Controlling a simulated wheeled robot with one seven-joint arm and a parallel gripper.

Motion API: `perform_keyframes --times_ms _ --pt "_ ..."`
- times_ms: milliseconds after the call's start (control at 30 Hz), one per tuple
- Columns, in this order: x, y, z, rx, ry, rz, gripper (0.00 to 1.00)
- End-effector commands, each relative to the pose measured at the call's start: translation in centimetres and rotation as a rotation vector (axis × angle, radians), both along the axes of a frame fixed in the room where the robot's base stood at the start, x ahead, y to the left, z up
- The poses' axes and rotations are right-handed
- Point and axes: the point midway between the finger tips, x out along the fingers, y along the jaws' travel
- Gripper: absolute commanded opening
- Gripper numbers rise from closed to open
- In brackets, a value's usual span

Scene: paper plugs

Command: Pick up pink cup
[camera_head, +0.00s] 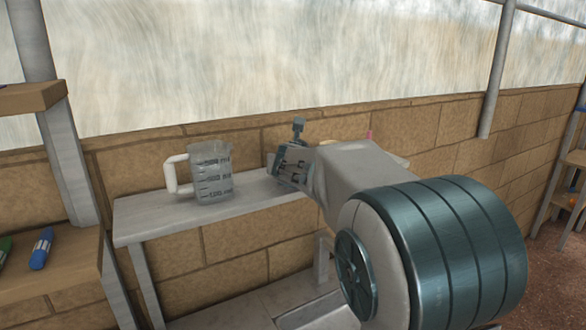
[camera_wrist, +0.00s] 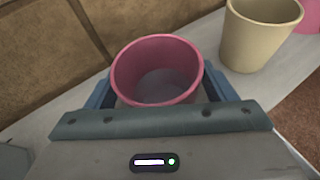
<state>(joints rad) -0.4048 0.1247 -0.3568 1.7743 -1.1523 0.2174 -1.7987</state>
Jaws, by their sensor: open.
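The pink cup (camera_wrist: 157,52) stands upright on the pale bench (camera_wrist: 75,118) in the wrist view. My gripper (camera_wrist: 157,90) is open, with one blue finger on each side of the cup. Both fingers look close to the cup's sides, but I cannot tell whether they touch. The cup's lower front is hidden behind my gripper's body. In the head view my gripper (camera_head: 298,130) is over the bench, mostly covered by my arm, and I cannot make out the cup there.
A beige cup (camera_wrist: 258,38) stands right of the pink cup, with another pink object (camera_wrist: 309,18) beyond it. A clear measuring jug (camera_head: 211,173) with a white handle stands on the bench's left part. A brick wall (camera_head: 240,138) runs close behind. A shelf (camera_head: 60,262) is at left.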

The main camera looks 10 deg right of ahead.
Motion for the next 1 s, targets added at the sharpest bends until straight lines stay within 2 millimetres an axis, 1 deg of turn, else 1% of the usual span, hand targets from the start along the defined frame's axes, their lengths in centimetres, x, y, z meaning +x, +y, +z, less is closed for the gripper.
perform_keyframes --times_ms 33,67,100,167,200,467,567,667,1000 --pt "0.0 0.0 0.0 0.000 0.000 0.000 0.77" --pt "0.0 0.0 0.0 0.000 0.000 0.000 0.69" --pt "0.0 0.0 0.0 0.000 0.000 0.000 0.58" --pt "0.0 0.0 0.0 0.000 0.000 0.000 0.41" --pt "0.0 0.0 0.0 0.000 0.000 0.000 0.30" --pt "0.0 0.0 0.0 0.000 0.000 0.000 0.29" --pt "0.0 0.0 0.5 0.001 0.000 0.000 0.29" --pt "0.0 0.0 1.6 0.001 -0.002 -0.002 0.29" --pt "0.0 -0.1 7.3 0.002 -0.002 -0.002 0.29"
